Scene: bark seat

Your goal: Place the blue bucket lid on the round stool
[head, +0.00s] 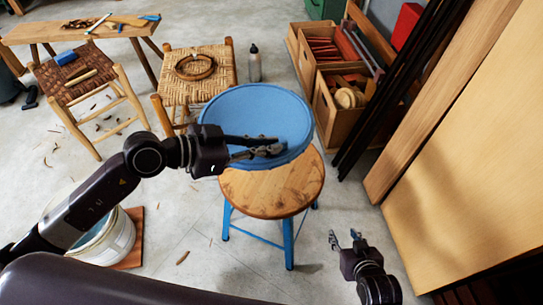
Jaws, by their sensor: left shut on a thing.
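The blue bucket lid (250,105) is a wide round disc with a raised rim. It is tilted and lies over the far part of the round stool (272,190), which has a wooden seat and blue legs. I cannot tell whether the lid touches the seat. My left gripper (270,149) reaches in from the left and is shut on the lid near its front edge, covering part of it. My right gripper (345,240) is open and empty, low at the right, apart from the stool.
A white bucket (112,240) stands on a brown board at the lower left. Woven seats (200,72) and a bench (75,28) are behind. A bottle (254,62) and wooden crates (335,110) stand beyond the stool. Long panels (470,150) lean at the right.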

